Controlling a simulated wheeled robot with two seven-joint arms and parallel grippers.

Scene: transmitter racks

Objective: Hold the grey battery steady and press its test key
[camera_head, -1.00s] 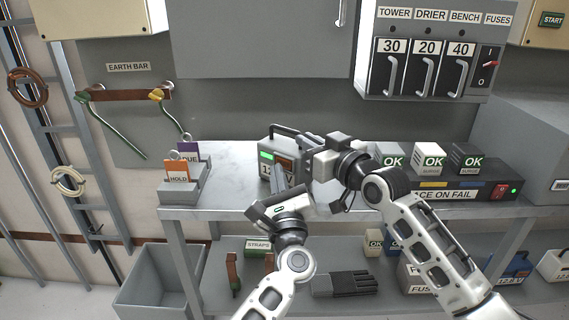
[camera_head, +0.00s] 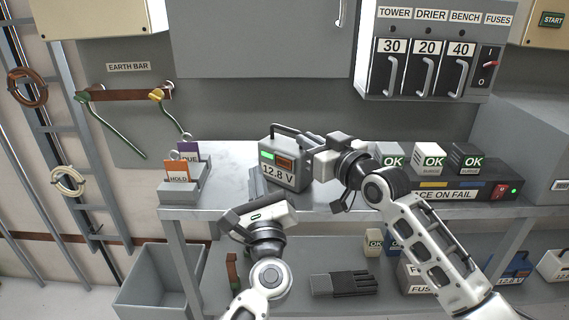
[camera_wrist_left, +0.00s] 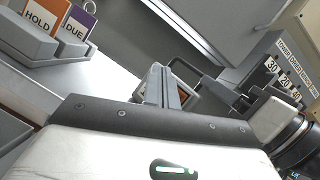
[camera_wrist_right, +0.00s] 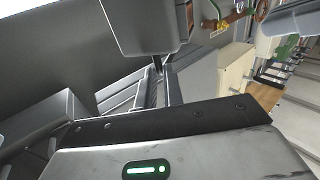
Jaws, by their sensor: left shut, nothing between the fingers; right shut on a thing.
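The grey battery (camera_head: 297,181) stands upright on the bench, with a dark carrying handle, a lit green window, a reddish-brown patch and a 12.8 V label on its front. I cannot tell for sure which part is the test key. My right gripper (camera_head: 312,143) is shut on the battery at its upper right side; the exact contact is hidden. My left gripper (camera_head: 254,176) is shut and empty, just left of and in front of the battery, apparently apart from it. In the left wrist view its fingers (camera_wrist_left: 161,80) partly cover the battery.
A holder with orange HOLD (camera_head: 176,170) and purple DUE tags stands on the bench left of the battery. Several OK blocks (camera_head: 429,158) sit on a dark unit (camera_head: 450,190) to the right. A lower shelf carries gloves (camera_head: 345,284). Bare bench (camera_head: 232,158) lies behind my left gripper.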

